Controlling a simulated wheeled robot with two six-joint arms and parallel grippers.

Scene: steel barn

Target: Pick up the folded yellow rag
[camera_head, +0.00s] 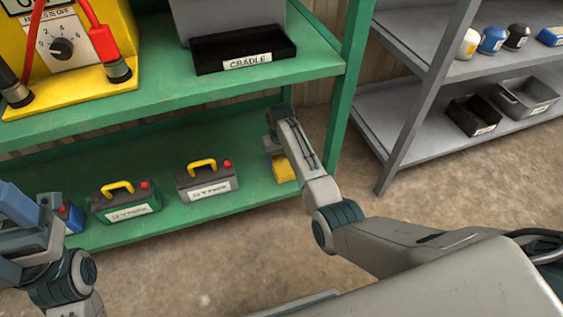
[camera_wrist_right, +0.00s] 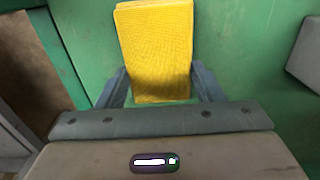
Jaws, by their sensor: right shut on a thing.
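The folded yellow rag (camera_head: 284,170) is at the right end of the green rack's lower shelf, partly hidden behind my right arm. In the right wrist view the rag (camera_wrist_right: 156,45) fills the gap between the two fingers of my right gripper (camera_wrist_right: 160,84), which is shut on it. The rag's far part sticks out beyond the fingertips. In the head view the right gripper (camera_head: 274,150) points down at the rag, its fingers mostly hidden. Whether the rag touches the shelf is unclear. My left gripper (camera_head: 22,208) is at the left edge, partly out of frame; its jaw opening is unclear.
A grey battery (camera_head: 207,184), a green battery (camera_head: 127,204) and a blue one (camera_head: 69,215) stand left of the rag. Above are a yellow charger (camera_head: 88,45) and a black cradle (camera_head: 243,47). A green post (camera_head: 347,85) stands close right of my right arm.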

